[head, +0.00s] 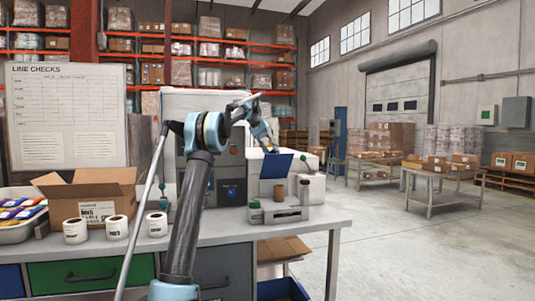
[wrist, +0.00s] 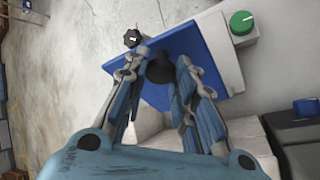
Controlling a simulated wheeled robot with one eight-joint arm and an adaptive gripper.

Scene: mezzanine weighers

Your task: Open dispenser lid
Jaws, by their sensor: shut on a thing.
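The dispenser (head: 310,190) is a pale box on the bench, with a flat blue lid (head: 276,166) that slopes towards the head camera. The lid also shows in the wrist view (wrist: 205,62), with a dark round knob (wrist: 159,68) on it. My gripper (wrist: 163,66) has its two fingers on either side of this knob and is shut on it. In the head view my gripper (head: 272,149) is at the upper edge of the lid, and the knob is hidden there. I cannot tell how far the lid is raised.
A green button (wrist: 241,22) and a small black dial (wrist: 132,38) are close to the lid. Label rolls (head: 116,228) and an open carton (head: 92,197) stand on the bench at left.

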